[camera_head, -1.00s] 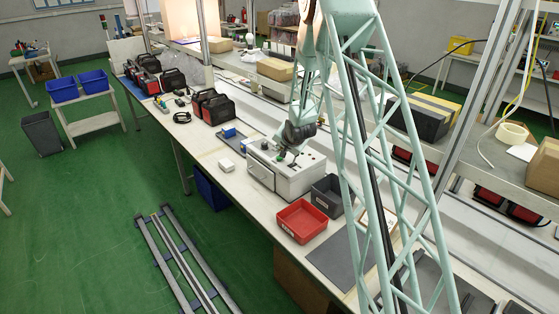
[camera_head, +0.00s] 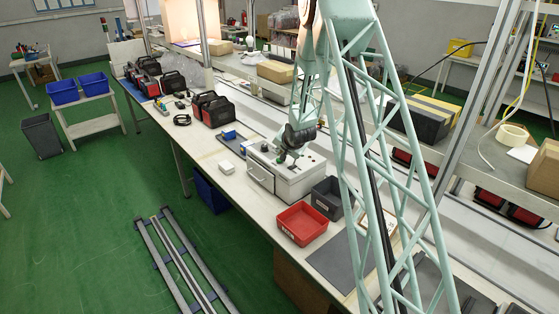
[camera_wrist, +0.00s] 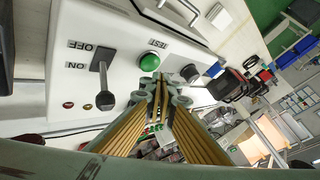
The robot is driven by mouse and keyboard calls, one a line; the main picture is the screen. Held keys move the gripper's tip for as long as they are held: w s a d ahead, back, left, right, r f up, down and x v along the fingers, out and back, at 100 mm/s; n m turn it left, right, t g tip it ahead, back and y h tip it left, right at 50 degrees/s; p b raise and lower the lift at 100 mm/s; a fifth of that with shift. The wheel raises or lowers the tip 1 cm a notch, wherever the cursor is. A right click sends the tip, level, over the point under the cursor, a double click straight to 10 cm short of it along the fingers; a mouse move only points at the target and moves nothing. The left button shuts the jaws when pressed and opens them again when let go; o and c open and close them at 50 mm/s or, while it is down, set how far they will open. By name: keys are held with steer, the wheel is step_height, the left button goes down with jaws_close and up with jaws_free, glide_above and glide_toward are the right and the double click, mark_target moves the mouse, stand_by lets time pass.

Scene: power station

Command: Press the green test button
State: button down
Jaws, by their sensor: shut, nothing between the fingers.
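The green test button (camera_wrist: 149,62) is a round dome on the top of a white control box, beside the printed word TEST. The box (camera_head: 273,184) stands on the long bench in the head view. My gripper (camera_wrist: 160,88) is shut and empty in the wrist view. Its fingertips appear just below and to the right of the button in the picture; I cannot tell whether they touch it. In the head view my gripper (camera_head: 282,158) is over the box top, and the button is not clearly visible there.
A black lever (camera_wrist: 103,82) marked ON and OFF is left of the button. A black knob (camera_wrist: 190,73) is close on its right. A red bin (camera_head: 302,223) and a dark grey bin (camera_head: 328,197) stand beside the box. A small white block (camera_head: 226,167) lies on its other side.

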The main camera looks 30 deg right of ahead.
steer(key=shift+f+b, duration=0.75)
steer(key=shift+f, duration=0.2)
stand_by(2.0)
steer(key=shift+r, duration=0.15)
steer(key=shift+r+p, duration=0.35)
steer(key=shift+r, duration=0.45)
steer(key=shift+r, duration=0.1)
stand_by(0.3)
steer(key=shift+r+p, duration=1.3)
steer(key=shift+r, duration=1.1)
